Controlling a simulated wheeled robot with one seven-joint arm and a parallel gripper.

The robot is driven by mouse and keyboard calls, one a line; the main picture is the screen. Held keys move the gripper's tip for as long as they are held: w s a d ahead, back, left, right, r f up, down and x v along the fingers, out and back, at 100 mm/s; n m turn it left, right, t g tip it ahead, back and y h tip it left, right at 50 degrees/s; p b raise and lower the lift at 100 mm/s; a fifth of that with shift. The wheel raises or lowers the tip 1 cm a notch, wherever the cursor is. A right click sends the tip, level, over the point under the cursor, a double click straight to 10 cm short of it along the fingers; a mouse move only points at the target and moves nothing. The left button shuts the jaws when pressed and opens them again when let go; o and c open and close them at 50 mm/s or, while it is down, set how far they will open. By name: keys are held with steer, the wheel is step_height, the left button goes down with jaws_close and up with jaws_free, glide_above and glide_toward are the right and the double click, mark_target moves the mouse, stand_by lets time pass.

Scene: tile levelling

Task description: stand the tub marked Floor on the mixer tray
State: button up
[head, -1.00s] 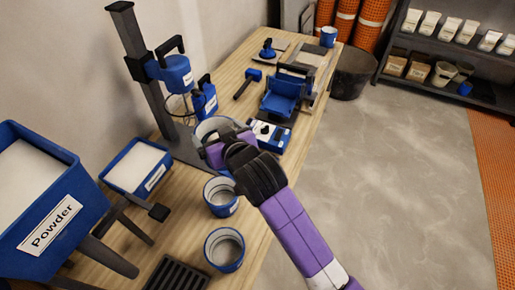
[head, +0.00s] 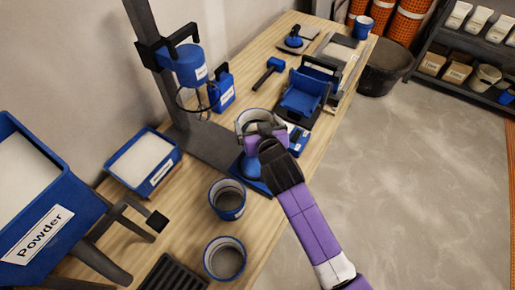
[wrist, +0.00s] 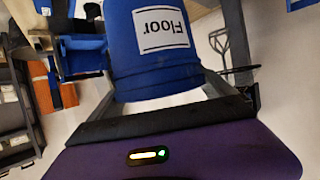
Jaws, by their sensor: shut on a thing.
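The blue tub marked Floor (wrist: 125,60) is between the jaws of my gripper (wrist: 170,100); its label is upside down in the wrist view. In the head view the tub's pale rim (head: 253,117) shows beyond my gripper (head: 263,137), which is shut on it and hides much of its side. The mixer (head: 190,66) hangs on its dark post to the left.
Two tubs (head: 227,197) (head: 225,258) stand on the bench nearer me. A white-filled blue bin (head: 143,158) and a Powder hopper (head: 40,200) are at left. A small blue-and-white device (head: 298,138) and blue machine (head: 304,95) stand close beyond my gripper.

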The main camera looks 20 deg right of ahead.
step_height(320, 180, down, 12)
steer(key=b, duration=0.1)
steer(key=shift+f+b, duration=0.15)
steer(key=shift+b, duration=0.15)
steer(key=shift+w+f, duration=0.1)
steer(key=shift+f, duration=0.05)
steer(key=o, duration=1.7)
steer(key=shift+f, duration=0.2)
steer(key=shift+o, duration=0.2)
steer(key=v, duration=1.2)
steer(key=shift+r, duration=0.1)
